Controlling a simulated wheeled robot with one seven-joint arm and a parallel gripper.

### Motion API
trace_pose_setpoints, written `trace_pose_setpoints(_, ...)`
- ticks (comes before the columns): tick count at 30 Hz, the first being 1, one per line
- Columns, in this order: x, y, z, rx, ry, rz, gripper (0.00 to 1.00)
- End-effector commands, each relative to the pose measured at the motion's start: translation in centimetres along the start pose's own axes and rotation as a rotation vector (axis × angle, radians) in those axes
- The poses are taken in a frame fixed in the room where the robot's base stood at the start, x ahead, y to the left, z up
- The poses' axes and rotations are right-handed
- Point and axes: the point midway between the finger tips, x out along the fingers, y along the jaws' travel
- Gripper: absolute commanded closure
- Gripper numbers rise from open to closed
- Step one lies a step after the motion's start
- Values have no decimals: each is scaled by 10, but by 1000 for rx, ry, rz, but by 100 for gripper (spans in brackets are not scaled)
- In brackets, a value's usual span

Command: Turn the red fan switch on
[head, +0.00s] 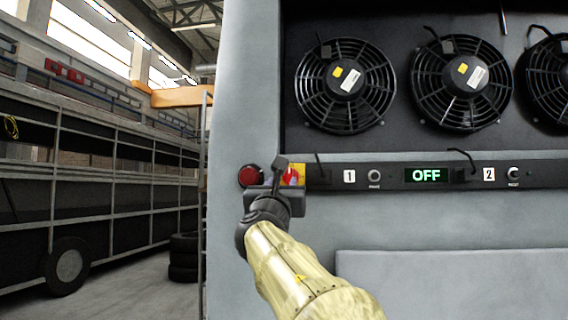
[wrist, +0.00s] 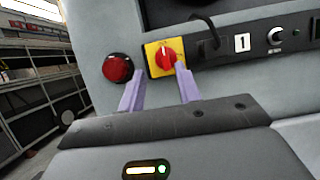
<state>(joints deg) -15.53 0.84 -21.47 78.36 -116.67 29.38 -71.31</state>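The red fan switch (head: 291,177) is a rotary knob on a yellow plate, partly hidden behind my gripper in the head view. The wrist view shows the red knob (wrist: 166,58) clearly, with a white mark pointing roughly up. My gripper (wrist: 159,69) is open, its two pale purple fingers apart just below the knob, one toward each side. I cannot tell whether they touch it. In the head view my gripper (head: 281,174) is in front of the panel. The display (head: 426,175) reads OFF in green.
A round red button or lamp (head: 251,176) is close left of the switch. Knobs labelled 1 (head: 374,176) and 2 (head: 514,173) are to the right. Black fans (head: 345,86) sit above. A grey ledge (head: 450,262) juts below; shelving (head: 90,180) is at left.

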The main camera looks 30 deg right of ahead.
Motion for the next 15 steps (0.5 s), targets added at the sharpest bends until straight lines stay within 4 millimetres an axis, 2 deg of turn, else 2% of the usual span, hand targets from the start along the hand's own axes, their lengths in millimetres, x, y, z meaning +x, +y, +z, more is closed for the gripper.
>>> trace_pose_setpoints(1,12,-1,4,-6,0,-4,66)
trace_pose_setpoints(9,55,-3,3,-6,1,-5,66)
trace_pose_setpoints(15,73,1,2,-1,0,1,66)
